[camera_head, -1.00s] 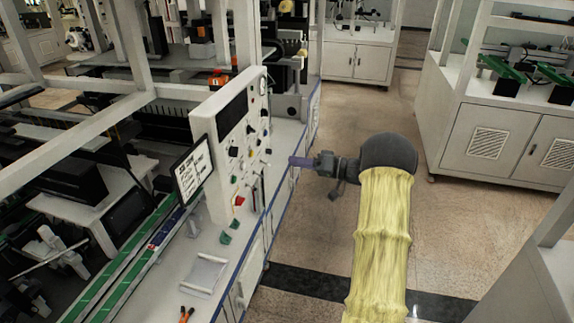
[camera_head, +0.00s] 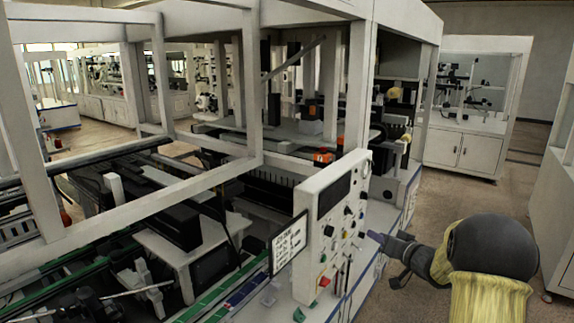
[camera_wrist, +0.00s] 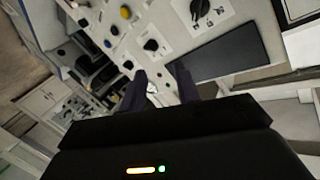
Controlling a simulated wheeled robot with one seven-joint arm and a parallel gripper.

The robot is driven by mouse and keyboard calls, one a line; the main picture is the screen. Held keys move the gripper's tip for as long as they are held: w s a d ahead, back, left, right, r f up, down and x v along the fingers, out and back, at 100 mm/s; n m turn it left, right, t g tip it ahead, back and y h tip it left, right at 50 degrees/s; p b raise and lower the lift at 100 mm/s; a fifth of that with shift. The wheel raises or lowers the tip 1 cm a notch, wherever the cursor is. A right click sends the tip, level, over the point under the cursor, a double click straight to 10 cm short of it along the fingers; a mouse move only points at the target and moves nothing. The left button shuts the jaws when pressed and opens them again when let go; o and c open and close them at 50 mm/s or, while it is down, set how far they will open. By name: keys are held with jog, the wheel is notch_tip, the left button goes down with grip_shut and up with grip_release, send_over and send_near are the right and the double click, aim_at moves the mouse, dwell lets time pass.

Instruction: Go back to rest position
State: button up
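My gripper (camera_head: 376,238) points left toward the upright white control panel (camera_head: 312,228) and appears apart from it. The yellow-sleeved arm comes in from the lower right. In the wrist view, the two dark purple fingers of my gripper (camera_wrist: 160,80) stand apart with a gap between them. I see nothing held in that gap. The control panel fills much of the wrist view, with a black display (camera_wrist: 218,52), a yellow button (camera_wrist: 125,12) and black knobs.
A small screen (camera_head: 289,242) stands left of the panel. White gantry frames (camera_head: 250,85) enclose machinery on the left. A white cabinet (camera_head: 462,150) stands at the back right and another (camera_head: 562,215) at the right edge. Bare floor (camera_head: 440,195) lies between them.

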jog(key=s+a+f+g+h, duration=0.2)
jog(key=s+a+f+g, duration=0.1)
jog(key=s, duration=0.8)
jog(key=s+a+f+g+h, duration=0.2)
jog(key=s+a+f+g, duration=0.1)
jog(key=s, duration=0.8)
jog(key=s+a+f+g+h, duration=0.2)
jog(key=s+a+g, duration=0.3)
jog(key=s, duration=0.7)
jog(key=shift+a+f+n+g+h, duration=0.3)
jog(key=shift+f+g, duration=0.2)
jog(key=shift+f, duration=0.25)
